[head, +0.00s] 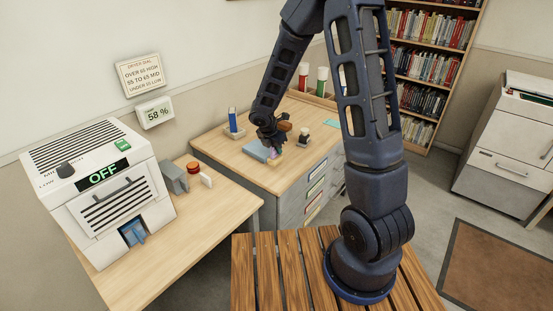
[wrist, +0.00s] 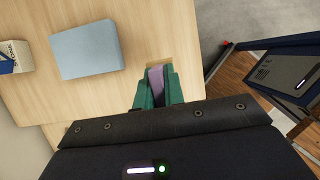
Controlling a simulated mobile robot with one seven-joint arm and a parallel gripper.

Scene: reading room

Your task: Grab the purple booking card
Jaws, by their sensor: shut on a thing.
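The purple booking card (wrist: 156,84) stands between the two green fingers of my gripper (wrist: 157,92) in the wrist view. My gripper is shut on it, and the fingers cover part of its sides. A tan piece (wrist: 158,63) shows just beyond the card, near the desk edge; I cannot tell whether they touch. In the head view my gripper (head: 272,148) is low over the front of the far desk, with a small bit of the purple card (head: 271,155) below it.
A pale blue block (wrist: 86,50) lies left of my gripper on the desk (wrist: 60,105). A holder with a blue item (head: 233,122) and a dark-topped pot (head: 304,134) stand nearby. A white machine reading OFF (head: 103,190) stands on the nearer desk. Bookshelves (head: 425,70) stand behind.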

